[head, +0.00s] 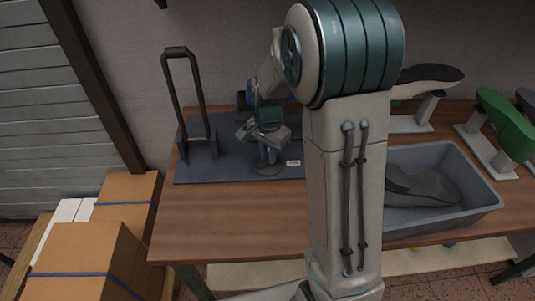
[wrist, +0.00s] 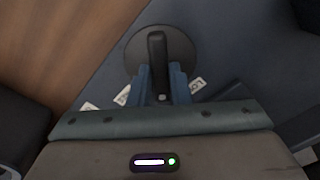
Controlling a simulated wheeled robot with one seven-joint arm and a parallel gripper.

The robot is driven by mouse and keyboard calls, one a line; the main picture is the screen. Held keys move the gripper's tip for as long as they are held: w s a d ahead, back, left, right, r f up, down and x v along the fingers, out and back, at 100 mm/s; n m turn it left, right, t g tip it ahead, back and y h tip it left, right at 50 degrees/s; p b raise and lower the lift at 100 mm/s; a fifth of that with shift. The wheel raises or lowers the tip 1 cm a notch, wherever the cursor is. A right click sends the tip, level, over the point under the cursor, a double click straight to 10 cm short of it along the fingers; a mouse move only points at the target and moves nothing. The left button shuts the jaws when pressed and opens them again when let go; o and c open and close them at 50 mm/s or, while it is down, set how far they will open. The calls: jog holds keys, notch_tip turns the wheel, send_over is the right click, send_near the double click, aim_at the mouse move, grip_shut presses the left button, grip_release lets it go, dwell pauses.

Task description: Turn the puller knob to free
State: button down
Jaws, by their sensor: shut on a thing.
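The puller knob (wrist: 157,48) is a dark round disc with a raised black bar handle, seen from above in the wrist view. The bar points nearly straight up the picture. My gripper (wrist: 161,82) has its two blue fingers closed on either side of the bar's near end. White labels lie around the disc; one at its lower right (wrist: 198,86) shows part of a word, and another at its lower left (wrist: 122,96) is partly covered by my gripper. In the head view my gripper (head: 268,152) is over the knob's base disc (head: 267,169) on the dark blue puller plate (head: 210,172).
A black upright frame (head: 187,90) stands at the plate's left. A grey bin (head: 440,215) with a dark shoe last (head: 422,186) sits on the table's right. A green last (head: 508,122) stands behind it. Cardboard boxes (head: 85,260) are on the left. The table's front left is clear.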

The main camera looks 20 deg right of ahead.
jog(key=m, duration=0.5)
jog(key=shift+r+m+p, duration=0.15)
jog(key=shift+m+p, duration=0.15)
jog(key=shift+p, duration=0.1)
jog(key=shift+m+p, duration=0.75)
jog(key=shift+m, duration=1.25)
jog(key=shift+w, duration=0.1)
jog(key=c, duration=1.3)
grip_release()
jog(key=shift+c, duration=0.2)
notch_tip(320, 180, up, 14)
jog(key=shift+f, duration=0.2)
